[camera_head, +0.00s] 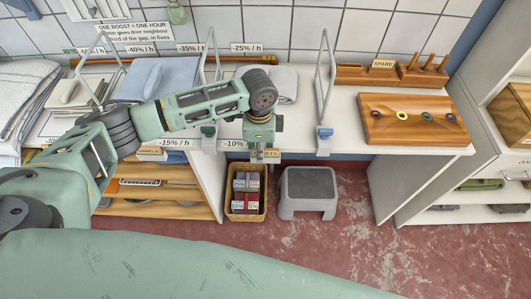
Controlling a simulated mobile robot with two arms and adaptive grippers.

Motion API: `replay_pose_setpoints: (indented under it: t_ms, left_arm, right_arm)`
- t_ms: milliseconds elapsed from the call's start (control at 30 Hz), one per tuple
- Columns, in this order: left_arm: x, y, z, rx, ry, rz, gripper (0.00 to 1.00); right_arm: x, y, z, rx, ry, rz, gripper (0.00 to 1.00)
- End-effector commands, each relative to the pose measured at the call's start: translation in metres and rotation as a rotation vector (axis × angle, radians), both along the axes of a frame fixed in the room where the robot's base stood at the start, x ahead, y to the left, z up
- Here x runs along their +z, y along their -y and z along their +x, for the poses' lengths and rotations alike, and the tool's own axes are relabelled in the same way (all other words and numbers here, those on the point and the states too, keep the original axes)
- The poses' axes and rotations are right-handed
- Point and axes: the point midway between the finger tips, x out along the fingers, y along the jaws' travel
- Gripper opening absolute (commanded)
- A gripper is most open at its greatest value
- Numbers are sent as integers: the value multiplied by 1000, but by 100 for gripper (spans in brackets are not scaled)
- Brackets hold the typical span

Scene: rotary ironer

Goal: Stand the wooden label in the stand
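My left gripper (260,152) points down at the front edge of the white bench, with its arm coming in from the left. Its fingertips are small and overlap a pale label (272,153) whose lettering ends in "ETS". I cannot tell whether the gripper holds this label or is in front of it. A wooden label reading "SPARE" (383,64) is at a wooden rack (350,76) at the back right. Another small label (150,151) shows at the front edge of the lower left shelf. Which piece is the stand is not clear. My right gripper is not in view.
A wooden board with coloured rings (378,129) lies on the right of the bench (350,150). Metal frames (326,95) rise from the bench. Folded cloths (165,76) lie at the left. Below are a crate of packs (246,217) and a grey step stool (308,190).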

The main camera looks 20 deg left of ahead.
Motion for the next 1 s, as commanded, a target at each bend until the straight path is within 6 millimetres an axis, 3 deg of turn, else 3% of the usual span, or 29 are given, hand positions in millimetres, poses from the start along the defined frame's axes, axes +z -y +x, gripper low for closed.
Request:
replay_pose_setpoints:
  t_ms: [267,733,1000]
  left_arm:
    - [0,0,0,0,0,0,0]
    - [6,0,1,1,2,-2,0]
    - [42,4,2,-2,3,-4,0]
  right_arm:
    - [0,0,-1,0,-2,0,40]
    - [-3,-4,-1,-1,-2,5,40]
    - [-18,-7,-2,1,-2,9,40]
